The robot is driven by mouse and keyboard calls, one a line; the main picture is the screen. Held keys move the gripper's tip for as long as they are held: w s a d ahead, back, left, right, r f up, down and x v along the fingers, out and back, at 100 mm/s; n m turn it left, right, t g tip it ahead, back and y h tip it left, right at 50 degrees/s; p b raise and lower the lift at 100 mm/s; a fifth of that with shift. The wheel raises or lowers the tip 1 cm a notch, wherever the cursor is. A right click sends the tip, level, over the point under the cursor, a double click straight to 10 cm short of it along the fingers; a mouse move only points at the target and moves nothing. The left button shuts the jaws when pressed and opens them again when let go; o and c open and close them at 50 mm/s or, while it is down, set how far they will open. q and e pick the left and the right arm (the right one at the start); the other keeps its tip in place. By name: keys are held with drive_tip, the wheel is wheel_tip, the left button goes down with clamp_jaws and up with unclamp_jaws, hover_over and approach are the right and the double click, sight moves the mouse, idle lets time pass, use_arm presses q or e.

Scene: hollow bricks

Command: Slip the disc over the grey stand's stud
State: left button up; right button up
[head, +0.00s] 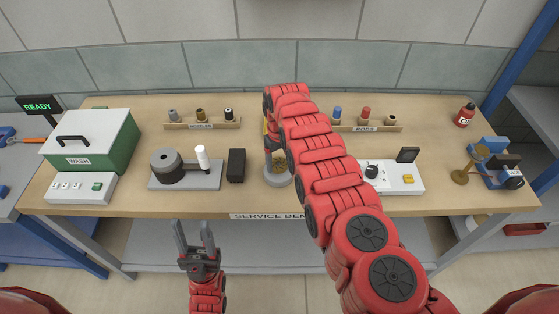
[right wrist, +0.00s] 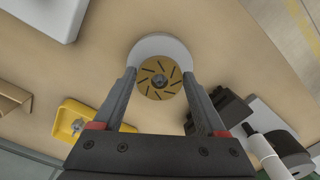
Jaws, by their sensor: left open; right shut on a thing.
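The brass disc (right wrist: 149,88) has dark slots and sits between the fingertips of my right gripper (right wrist: 160,78), which is shut on it. A dark grey round spot shows at the disc's centre; I cannot tell whether the stud passes through. In the head view the stand (head: 277,181) shows at the bench's front middle, with my right arm hiding much of the disc. My left gripper (head: 196,240) is open and empty, in front of the bench.
A white control box (head: 402,178) stands right. A yellow tray (right wrist: 98,112) lies behind the stand. Racks stand at the back.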

drive_tip(key=shift+f, duration=0.2)
drive_tip(key=o, duration=1.5)
drive_tip(key=shift+r, duration=0.25)
wheel_tip(320, 180, up, 3)
drive_tip(key=shift+f, duration=0.1)
wheel_tip(320, 180, up, 8)
drive_tip(key=b, duration=0.3)
wheel_tip(320, 180, up, 6)
hover_over(279, 163)
drive_tip(key=shift+s, duration=0.2)
